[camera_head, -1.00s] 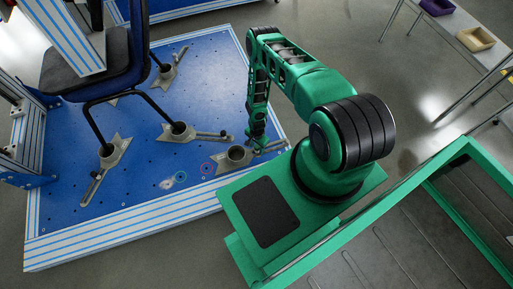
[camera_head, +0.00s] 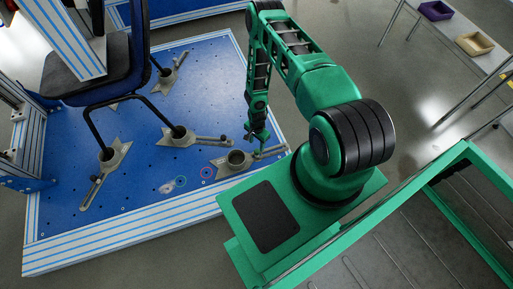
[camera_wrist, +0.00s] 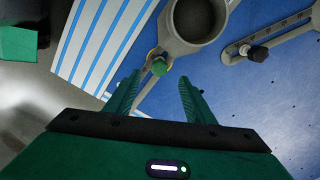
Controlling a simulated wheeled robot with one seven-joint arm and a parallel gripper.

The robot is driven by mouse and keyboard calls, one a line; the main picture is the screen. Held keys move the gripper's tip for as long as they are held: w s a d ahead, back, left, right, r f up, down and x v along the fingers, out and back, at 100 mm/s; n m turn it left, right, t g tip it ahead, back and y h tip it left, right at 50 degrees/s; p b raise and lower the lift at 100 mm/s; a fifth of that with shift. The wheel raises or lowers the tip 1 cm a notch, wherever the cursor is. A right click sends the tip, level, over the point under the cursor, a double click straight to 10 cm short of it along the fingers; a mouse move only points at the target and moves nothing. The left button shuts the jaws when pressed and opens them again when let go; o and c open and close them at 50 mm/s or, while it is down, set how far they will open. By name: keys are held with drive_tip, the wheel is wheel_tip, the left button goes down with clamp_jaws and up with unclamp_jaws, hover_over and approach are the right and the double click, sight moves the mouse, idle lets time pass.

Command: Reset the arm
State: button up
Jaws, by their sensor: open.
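My green arm reaches from its base over the blue platform (camera_head: 110,200). My gripper (camera_head: 257,140) points down near the platform's right edge, close to a grey clamp with a round cup (camera_head: 238,159). In the wrist view my gripper (camera_wrist: 160,83) is open, with its two green fingers apart and nothing held between them. A green knob (camera_wrist: 159,66) on the clamp's arm lies just beyond the fingertips, apart from them as far as I can see. The clamp's cup (camera_wrist: 200,18) is empty and partly cut off at the top.
A dark blue chair (camera_head: 105,75) stands on the platform, its legs in other grey clamps (camera_head: 180,135). A striped frame rises at the left. A table (camera_head: 470,25) with a purple bin (camera_head: 436,10) and a tan bin (camera_head: 475,43) stands at the upper right.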

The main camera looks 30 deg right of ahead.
drive_tip(key=shift+r, duration=0.6)
drive_tip(key=w+d+r+n+h, duration=0.15)
drive_tip(key=w+d+r, duration=0.3)
drive_tip(key=r, duration=1.15)
drive_tip(key=w+d+r+n, duration=0.25)
drive_tip(key=d+r, duration=0.25)
drive_tip(key=r, duration=1)
drive_tip(key=s+d+r, duration=0.2)
drive_tip(key=s+r, duration=0.1)
drive_tip(key=r, duration=1.1)
drive_tip(key=s+r+n, duration=0.2)
drive_tip(key=s+r, duration=1)
drive_tip(key=r, duration=0.5)
drive_tip(key=s+a+r+n+y, duration=0.1)
drive_tip(key=s+a+r, duration=0.2)
drive_tip(key=s, duration=0.5)
drive_tip(key=s+a+r+n, duration=0.1)
drive_tip(key=s+a+r, duration=0.2)
drive_tip(key=s, duration=0.6)
drive_tip(key=shift+r+y, duration=0.35)
drive_tip(key=shift+r, duration=0.45)
drive_tip(key=shift+c, duration=0.7)
